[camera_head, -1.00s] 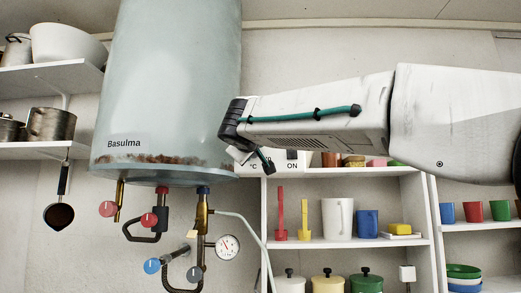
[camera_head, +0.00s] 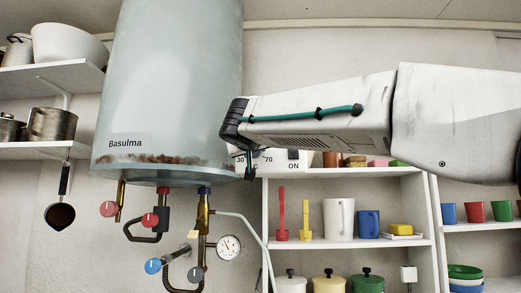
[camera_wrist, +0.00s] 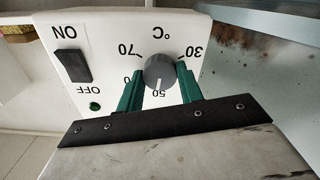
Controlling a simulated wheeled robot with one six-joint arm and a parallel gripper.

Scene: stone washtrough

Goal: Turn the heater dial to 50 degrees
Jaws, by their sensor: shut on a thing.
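The heater's control box (camera_head: 293,160) is white with black marks, and sits beside the boiler behind my arm in the head view. In the wrist view the box (camera_wrist: 115,22) appears upside down. Its grey round dial (camera_wrist: 159,69) is ringed by marks for 30, 50 and 70 with a °C sign. The white line on the dial points down in the picture, toward the 50 mark (camera_wrist: 158,93). My gripper (camera_wrist: 158,84) has its green fingers on both sides of the dial, shut on it. In the head view my gripper (camera_head: 250,164) hides the dial.
A black ON/OFF switch (camera_wrist: 72,66) and green lamp (camera_wrist: 95,106) are beside the dial. The pale blue boiler (camera_head: 170,80) hangs close by, with pipes, valves and a gauge (camera_head: 229,247) below. A white shelf (camera_head: 345,244) holds mugs and pots beneath my arm.

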